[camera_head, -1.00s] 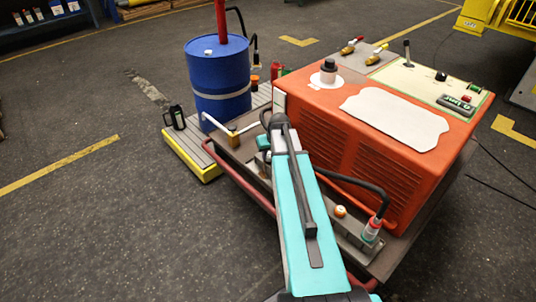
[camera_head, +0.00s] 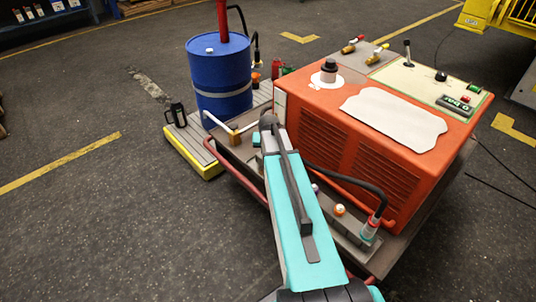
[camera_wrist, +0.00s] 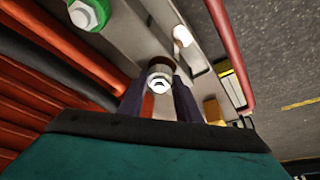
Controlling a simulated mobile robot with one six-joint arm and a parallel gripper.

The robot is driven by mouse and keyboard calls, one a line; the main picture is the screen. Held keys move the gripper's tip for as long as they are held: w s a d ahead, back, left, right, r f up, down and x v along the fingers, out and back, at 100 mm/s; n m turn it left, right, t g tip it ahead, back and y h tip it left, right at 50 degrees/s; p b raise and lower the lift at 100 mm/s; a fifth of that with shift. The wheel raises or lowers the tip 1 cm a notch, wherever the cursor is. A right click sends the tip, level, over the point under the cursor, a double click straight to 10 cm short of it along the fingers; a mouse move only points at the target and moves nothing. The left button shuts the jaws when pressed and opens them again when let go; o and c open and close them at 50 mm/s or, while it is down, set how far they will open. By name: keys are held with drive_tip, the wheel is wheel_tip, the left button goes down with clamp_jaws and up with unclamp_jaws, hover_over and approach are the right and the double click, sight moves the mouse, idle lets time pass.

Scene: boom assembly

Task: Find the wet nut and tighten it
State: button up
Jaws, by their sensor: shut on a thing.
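In the wrist view, the two dark fingers of my gripper (camera_wrist: 159,100) stand on either side of a round fitting with a pale hex nut (camera_wrist: 160,82), and are shut on it. A green-collared fitting with a silver hex nut (camera_wrist: 87,13) is at the upper left, clear of the fingers. A whitish fitting (camera_wrist: 182,37) is farther along the grey rail. I cannot tell from the surfaces which nut is wet. In the head view, my teal arm reaches over the front of the orange power unit (camera_head: 385,165) and hides my gripper and the held nut.
A blue drum (camera_head: 219,75) stands behind. The floor at left is clear.

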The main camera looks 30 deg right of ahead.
drive_tip(key=o, duration=1.1)
drive_tip(key=shift+c, duration=0.2)
drive_tip(key=p+v, duration=0.1)
drive_tip(key=v, duration=1.2)
drive_tip(key=shift+s+r+p, duration=0.2)
drive_tip(key=shift+r+p, duration=0.1)
drive_tip(key=shift+r, duration=0.05)
drive_tip(key=shift+a, duration=0.1)
